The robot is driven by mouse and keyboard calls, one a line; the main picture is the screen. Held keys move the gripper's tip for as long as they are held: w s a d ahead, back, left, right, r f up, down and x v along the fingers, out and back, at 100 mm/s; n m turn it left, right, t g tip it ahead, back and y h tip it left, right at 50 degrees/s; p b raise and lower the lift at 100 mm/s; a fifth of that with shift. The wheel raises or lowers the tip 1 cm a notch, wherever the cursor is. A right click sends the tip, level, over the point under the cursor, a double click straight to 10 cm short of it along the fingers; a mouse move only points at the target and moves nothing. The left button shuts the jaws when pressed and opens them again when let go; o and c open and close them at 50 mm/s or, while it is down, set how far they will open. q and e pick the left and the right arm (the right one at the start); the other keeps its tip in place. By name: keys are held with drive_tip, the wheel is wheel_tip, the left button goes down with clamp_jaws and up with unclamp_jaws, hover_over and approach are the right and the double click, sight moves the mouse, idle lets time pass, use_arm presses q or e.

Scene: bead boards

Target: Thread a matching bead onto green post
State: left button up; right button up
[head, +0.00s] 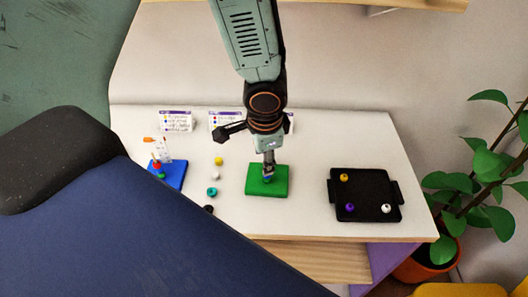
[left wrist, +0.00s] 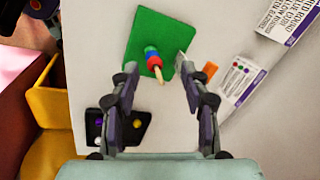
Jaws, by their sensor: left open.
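The green board (head: 281,187) lies on the white table below my left gripper (head: 268,166). It also shows in the left wrist view (left wrist: 136,32). Its post (left wrist: 161,77) has a tan tip and carries a stack of beads (left wrist: 152,56), with red and blue showing. My left gripper (left wrist: 157,65) is open, its fingers on either side of the post in the left wrist view. No bead is seen held. Loose yellow (head: 219,161), white (head: 215,175), teal (head: 212,191) and dark (head: 209,209) beads lie left of the board. My right gripper is not in view.
A black tray (head: 365,187) at the right holds yellow, purple and white beads. A blue board (head: 176,181) with a beaded post stands at the left. Printed cards (head: 176,121) stand at the back. A potted plant (head: 425,262) is beyond the table's right edge.

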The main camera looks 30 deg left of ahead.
use_arm(q)
wheel_tip(320, 180, up, 12)
drive_tip(key=s+d, duration=0.1)
drive_tip(key=s, duration=0.1)
drive_tip(key=shift+d, duration=0.25)
drive_tip(key=shift+f, duration=0.2)
idle(0.5)
